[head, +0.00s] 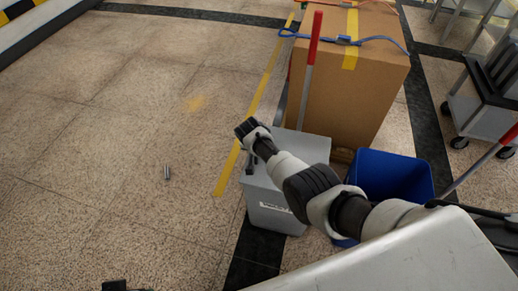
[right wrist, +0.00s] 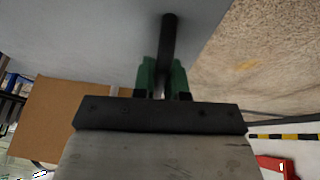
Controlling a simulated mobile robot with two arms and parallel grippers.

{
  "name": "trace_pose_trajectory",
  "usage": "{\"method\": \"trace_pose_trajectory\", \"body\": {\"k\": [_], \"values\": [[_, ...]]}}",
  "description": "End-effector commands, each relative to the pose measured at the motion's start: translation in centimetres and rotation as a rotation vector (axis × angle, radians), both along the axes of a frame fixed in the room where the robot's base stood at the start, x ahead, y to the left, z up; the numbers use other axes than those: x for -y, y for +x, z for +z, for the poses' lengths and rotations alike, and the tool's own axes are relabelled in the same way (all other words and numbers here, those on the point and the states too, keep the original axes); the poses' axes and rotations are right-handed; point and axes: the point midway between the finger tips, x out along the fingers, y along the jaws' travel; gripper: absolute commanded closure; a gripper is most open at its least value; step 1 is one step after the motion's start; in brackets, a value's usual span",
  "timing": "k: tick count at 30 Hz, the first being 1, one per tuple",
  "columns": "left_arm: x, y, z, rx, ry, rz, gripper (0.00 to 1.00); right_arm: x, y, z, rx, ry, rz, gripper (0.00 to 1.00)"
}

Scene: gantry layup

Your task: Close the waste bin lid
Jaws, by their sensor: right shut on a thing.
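The grey waste bin (head: 275,208) stands on the floor in the middle of the head view, with a label on its front. Its grey lid (head: 310,147) lies over the top; whether a gap remains beneath it I cannot tell. My right gripper (head: 250,163) is at the lid's left edge, mostly hidden by my wrist. In the right wrist view its green fingers (right wrist: 162,78) are shut on a dark bar handle (right wrist: 169,35) against the grey surface. A dark piece of my left gripper (head: 116,286) shows at the bottom edge; its fingers are not clear.
A blue open bin (head: 400,175) stands right of the grey bin. A large cardboard box (head: 350,85) with straps and a red-ended pole (head: 314,40) are behind it. The floor to the left is otherwise clear.

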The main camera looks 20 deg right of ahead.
Motion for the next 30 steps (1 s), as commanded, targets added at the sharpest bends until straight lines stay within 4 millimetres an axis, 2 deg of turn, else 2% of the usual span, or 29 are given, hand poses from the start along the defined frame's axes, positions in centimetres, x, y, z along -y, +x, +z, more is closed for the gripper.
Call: {"method": "trace_pose_trajectory", "body": {"k": [16,17,21,30], "values": [[0.01,0.02,-0.34,0.001,0.000,0.000,0.26,0.01,-0.15,-0.54,-0.001,0.001,-0.001,1.00],[0.01,0.03,-0.35,0.001,0.000,0.000,0.26,0.01,-0.15,-0.56,-0.001,0.001,-0.001,0.86],[0.01,0.03,-0.36,0.001,0.000,0.000,0.26,0.00,-0.14,-0.51,-0.001,0.001,-0.001,0.65],[0.01,0.03,-0.33,0.001,0.000,0.000,0.26,-0.01,-0.06,-0.37,0.001,0.001,-0.001,0.63]]}}
